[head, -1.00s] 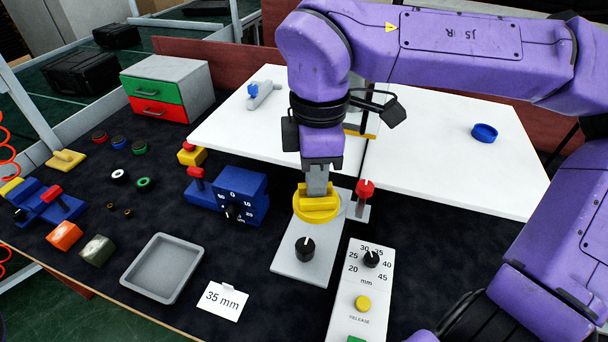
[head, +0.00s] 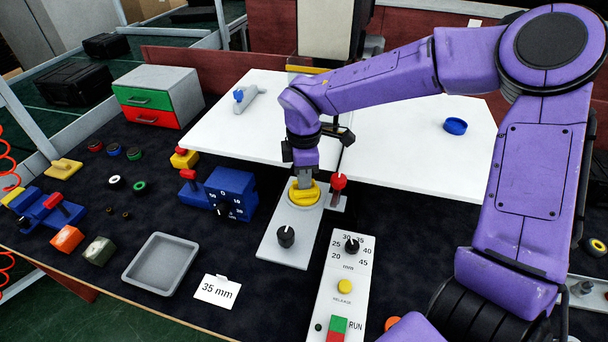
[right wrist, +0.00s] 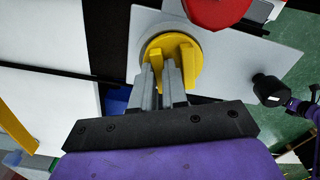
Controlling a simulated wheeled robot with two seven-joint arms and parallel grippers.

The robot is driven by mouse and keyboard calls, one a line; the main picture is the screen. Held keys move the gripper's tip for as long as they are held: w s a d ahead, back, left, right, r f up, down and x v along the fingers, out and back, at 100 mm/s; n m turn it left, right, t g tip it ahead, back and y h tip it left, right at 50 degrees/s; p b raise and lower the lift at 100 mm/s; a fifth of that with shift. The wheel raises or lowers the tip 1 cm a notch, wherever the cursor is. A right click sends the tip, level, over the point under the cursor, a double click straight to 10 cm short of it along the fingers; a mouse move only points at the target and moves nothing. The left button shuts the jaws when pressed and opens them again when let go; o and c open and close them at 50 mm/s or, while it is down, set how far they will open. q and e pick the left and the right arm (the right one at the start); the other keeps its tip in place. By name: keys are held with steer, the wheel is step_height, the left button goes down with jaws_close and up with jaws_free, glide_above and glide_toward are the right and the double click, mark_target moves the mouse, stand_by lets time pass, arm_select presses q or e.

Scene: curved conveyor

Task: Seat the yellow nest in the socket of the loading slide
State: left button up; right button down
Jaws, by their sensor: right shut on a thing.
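My right gripper (head: 305,184) points down from above and is shut on the nest's bar. The right wrist view shows the nest (right wrist: 197,65) over the slide plate (right wrist: 262,62), with the gripper fingers (right wrist: 171,85) at its bar. My left gripper is not in view.
A red-topped post (head: 338,183) stands close right of the nest. A blue dial box (head: 230,190) is to the left, and a control panel (head: 333,300) at front right. A grey tray (head: 161,264) and a "35 mm" card (head: 216,290) lie at front left.

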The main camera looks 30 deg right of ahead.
steer(key=c, duration=1.2)
jaws_free()
steer(key=shift+w+f, duration=0.15)
steer(key=shift+o, duration=0.3)
steer(key=shift+w, duration=0.1)
steer(key=shift+s, duration=0.2)
steer(key=shift+w+r, duration=0.15)
steer(key=shift+r, duration=0.1)
step_height(320, 180, up, 12)
steer(key=b, duration=0.1)
steer(key=shift+f+b, duration=0.15)
steer(key=shift+b, duration=0.25)
